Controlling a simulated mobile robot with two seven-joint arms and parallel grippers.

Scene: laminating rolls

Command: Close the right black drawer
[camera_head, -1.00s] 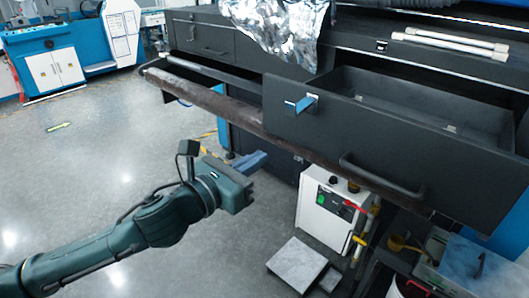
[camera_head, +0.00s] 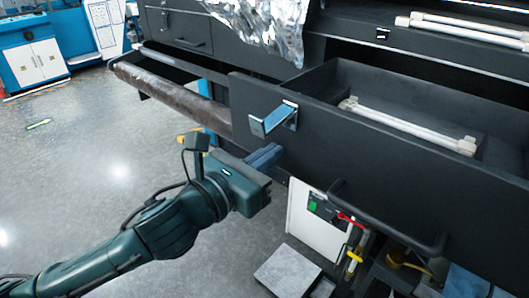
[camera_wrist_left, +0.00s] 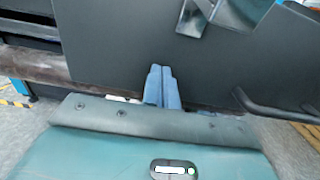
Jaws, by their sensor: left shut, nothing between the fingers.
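The right black drawer (camera_head: 330,150) stands pulled out, its inside showing from above. A curved black handle (camera_head: 385,222) is on the lower right of its front, and a blue and silver bracket (camera_head: 272,119) is at the left. A white tube (camera_head: 410,126) lies inside. My left gripper (camera_head: 265,157) is shut and empty, just below the bracket near the lower left of the drawer front. In the left wrist view the blue fingertips (camera_wrist_left: 162,85) overlap the dark drawer front (camera_wrist_left: 120,55); I cannot tell whether they touch it. My right gripper is not in view.
A brown roll (camera_head: 175,92) lies left of the drawer. Crinkled silver film (camera_head: 265,25) hangs above. A white box (camera_head: 312,220) with red and yellow valve handles and a grey plate (camera_head: 287,269) are below. Open floor (camera_head: 90,185) lies to the left.

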